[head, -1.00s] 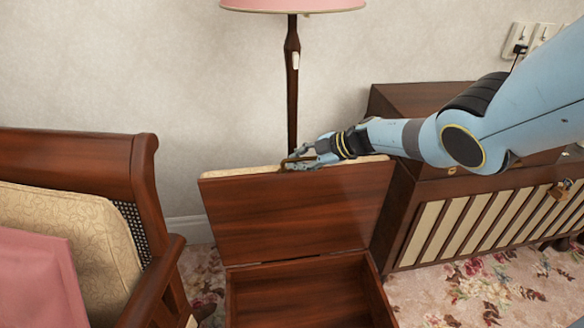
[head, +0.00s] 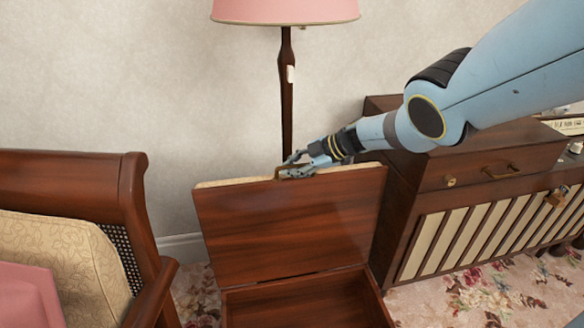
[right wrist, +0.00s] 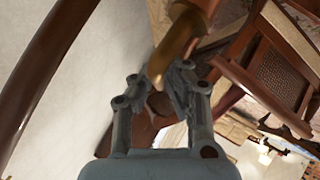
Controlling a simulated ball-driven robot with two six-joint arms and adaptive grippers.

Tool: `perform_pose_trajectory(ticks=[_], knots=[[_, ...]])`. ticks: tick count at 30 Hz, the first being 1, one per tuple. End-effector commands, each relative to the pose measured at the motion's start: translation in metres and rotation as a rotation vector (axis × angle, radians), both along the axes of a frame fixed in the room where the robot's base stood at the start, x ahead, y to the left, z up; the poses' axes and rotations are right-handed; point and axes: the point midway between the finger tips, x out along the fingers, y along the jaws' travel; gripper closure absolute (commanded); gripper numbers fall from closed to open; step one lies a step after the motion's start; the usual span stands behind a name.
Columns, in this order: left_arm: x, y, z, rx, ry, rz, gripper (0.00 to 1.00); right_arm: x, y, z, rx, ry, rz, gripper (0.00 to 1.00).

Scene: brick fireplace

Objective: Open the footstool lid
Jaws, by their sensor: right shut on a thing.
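The footstool lid (head: 290,225) stands raised, close to upright, with its wooden inner face toward me and its cream padding showing along the top edge. The open footstool box (head: 305,303) is below it. My right gripper (head: 290,168) is at the lid's top edge, shut on the brass handle (head: 294,173). In the right wrist view, the handle (right wrist: 172,52) passes between the fingers of the right gripper (right wrist: 160,82). My left gripper is not in view.
A wooden bench (head: 68,190) with cream and pink cushions stands at the left. A floor lamp (head: 287,100) stands behind the lid. A wooden cabinet (head: 440,225) with slatted front and drawer is close at the right. Floral carpet (head: 480,300) shows at the lower right.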

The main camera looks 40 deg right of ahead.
Motion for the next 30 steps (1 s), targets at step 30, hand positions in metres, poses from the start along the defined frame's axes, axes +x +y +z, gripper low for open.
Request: perform_pose_trajectory(ticks=[30], knots=[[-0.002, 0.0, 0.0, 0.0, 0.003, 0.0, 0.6, -0.024, -0.012, 0.019, -0.003, 0.0, 0.005, 0.66]])
